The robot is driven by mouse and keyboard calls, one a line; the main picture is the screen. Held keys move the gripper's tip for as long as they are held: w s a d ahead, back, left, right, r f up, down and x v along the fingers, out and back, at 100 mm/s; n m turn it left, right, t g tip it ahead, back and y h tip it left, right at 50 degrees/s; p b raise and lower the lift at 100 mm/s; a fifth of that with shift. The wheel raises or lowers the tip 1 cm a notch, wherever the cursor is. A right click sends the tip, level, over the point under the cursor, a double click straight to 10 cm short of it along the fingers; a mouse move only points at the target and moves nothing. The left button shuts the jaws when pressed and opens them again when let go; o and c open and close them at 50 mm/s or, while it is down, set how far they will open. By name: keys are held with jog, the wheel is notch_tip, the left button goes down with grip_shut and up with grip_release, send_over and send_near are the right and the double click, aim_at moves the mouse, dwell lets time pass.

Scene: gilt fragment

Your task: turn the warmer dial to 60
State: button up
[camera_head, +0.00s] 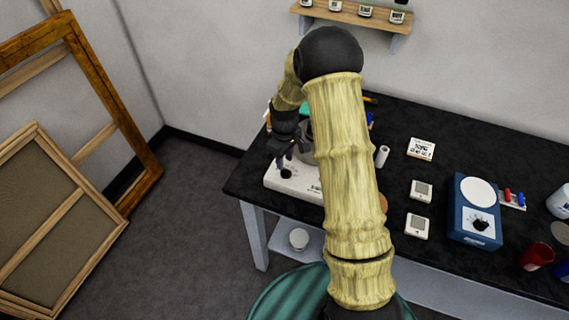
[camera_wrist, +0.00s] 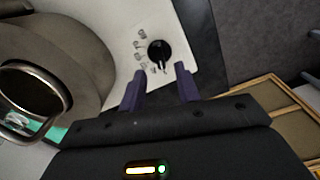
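The warmer (camera_head: 289,186) is a white box at the left end of the dark table, with a metal pot on it. Its black round dial (camera_wrist: 158,52) sits on the white panel in the wrist view, with a pale pointer line at its lower edge. Small marks show on the panel left of the dial; I cannot read the numbers. The dial also shows dark in the head view (camera_head: 286,173). My gripper (camera_wrist: 160,71) is open, its two purple fingers apart, with the dial just beyond the tips, between their lines. I see nothing held.
The metal pot (camera_wrist: 50,60) stands close left of my gripper in the wrist view. A blue device (camera_head: 474,232) with a white round plate and its own black knob stands right on the table (camera_head: 400,165). Two small white square items and a white card lie between. Wooden frames (camera_head: 110,110) lean at left.

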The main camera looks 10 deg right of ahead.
aim_at(285, 169)
jog(key=shift+f+p, duration=0.3)
jog(key=shift+f, duration=1.65)
grip_shut()
